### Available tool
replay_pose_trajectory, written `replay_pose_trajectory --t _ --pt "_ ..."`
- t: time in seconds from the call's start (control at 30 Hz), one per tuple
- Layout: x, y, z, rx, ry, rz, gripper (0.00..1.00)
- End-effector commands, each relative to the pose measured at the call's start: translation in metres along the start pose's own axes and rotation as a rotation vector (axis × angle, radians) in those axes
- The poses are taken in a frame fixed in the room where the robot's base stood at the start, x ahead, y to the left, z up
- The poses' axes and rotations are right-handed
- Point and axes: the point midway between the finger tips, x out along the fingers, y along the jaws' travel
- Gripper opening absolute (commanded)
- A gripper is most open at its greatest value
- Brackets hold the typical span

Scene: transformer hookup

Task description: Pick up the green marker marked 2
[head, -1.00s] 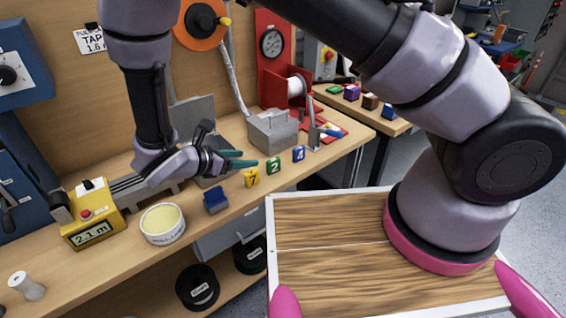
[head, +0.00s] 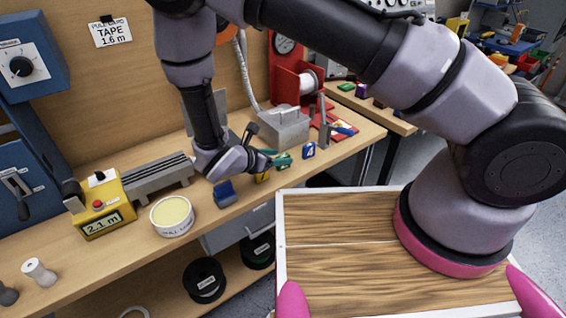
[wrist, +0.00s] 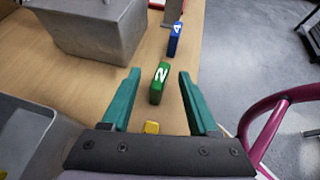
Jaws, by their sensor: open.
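The green marker marked 2 (wrist: 159,83) stands upright on the wooden bench in the wrist view, with its white number showing. It lies between and just ahead of the fingertips of my gripper (wrist: 157,76), which is open with teal fingers on either side. No contact with the marker shows. In the head view the green marker (head: 283,161) is partly hidden by my gripper (head: 276,158).
The blue marker marked 4 (wrist: 175,39) stands beyond the green one. A grey metal box (wrist: 90,32) stands to the left. The bench edge is close on the right, with open floor (wrist: 250,60) beyond. A blue block (head: 224,194) and yellow tape tub (head: 172,216) lie nearer.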

Motion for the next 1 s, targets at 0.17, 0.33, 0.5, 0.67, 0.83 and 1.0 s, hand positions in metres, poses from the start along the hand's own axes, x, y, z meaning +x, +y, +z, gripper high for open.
replay_pose_trajectory --t 0.17,0.33,0.5,0.67,0.83,1.0 --pt "0.000 0.000 0.000 0.000 0.000 0.000 0.60" --pt "0.000 0.000 0.000 0.001 0.000 0.000 0.00" --pt "0.000 0.000 0.000 0.001 0.000 0.000 0.00" --pt "0.000 0.000 0.001 0.001 0.000 0.000 0.00" --pt "-0.005 0.001 0.009 0.004 0.001 0.001 0.00" --pt "-0.019 0.001 0.034 0.005 0.002 0.002 0.00"
